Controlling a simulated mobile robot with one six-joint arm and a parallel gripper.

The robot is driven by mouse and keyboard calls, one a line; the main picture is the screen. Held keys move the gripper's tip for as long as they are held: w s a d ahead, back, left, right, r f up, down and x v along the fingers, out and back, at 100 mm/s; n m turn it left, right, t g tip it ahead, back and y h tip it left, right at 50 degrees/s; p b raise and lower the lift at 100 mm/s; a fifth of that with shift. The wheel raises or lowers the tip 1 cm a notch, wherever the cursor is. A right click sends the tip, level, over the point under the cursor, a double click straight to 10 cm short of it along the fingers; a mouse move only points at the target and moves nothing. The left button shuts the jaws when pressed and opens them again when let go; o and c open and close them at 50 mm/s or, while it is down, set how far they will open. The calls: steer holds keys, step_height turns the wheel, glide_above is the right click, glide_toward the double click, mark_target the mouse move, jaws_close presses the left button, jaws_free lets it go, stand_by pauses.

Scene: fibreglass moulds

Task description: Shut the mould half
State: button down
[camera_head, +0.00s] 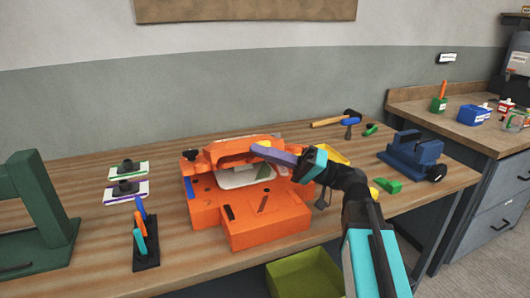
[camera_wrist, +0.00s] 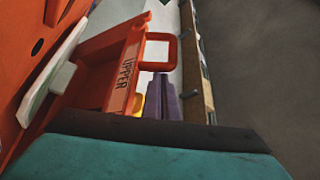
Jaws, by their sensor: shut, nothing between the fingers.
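The orange mould sits on the wooden bench, its lower half (camera_head: 265,228) at the front. The upper half (camera_head: 217,155) is raised at the back, above a pale green-edged piece (camera_head: 240,181). The wrist view shows the upper half (camera_wrist: 98,72) marked "UPPER", with an orange loop handle (camera_wrist: 171,52), and the pale piece (camera_wrist: 45,92) at left. My gripper (camera_head: 256,149) has purple fingers, shut and empty, in front of the upper half. In the wrist view the fingertips (camera_wrist: 162,82) appear beside the handle; contact cannot be told.
A green press frame (camera_head: 45,205) stands at far left. Trowels (camera_head: 125,167) and a tool holder (camera_head: 146,240) are left of the mould. A hammer (camera_head: 330,121) lies behind; a blue vise (camera_head: 412,150) is at right. A wall closes the back.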

steer(key=shift+w+f+b+v, duration=0.15)
steer(key=shift+b+v, duration=0.55)
steer(key=shift+v, duration=1.8)
steer(key=shift+w+f+b+v, duration=0.1)
steer(key=shift+b+v, duration=0.6)
steer(key=shift+v, duration=1.75)
steer(key=shift+s, duration=0.15)
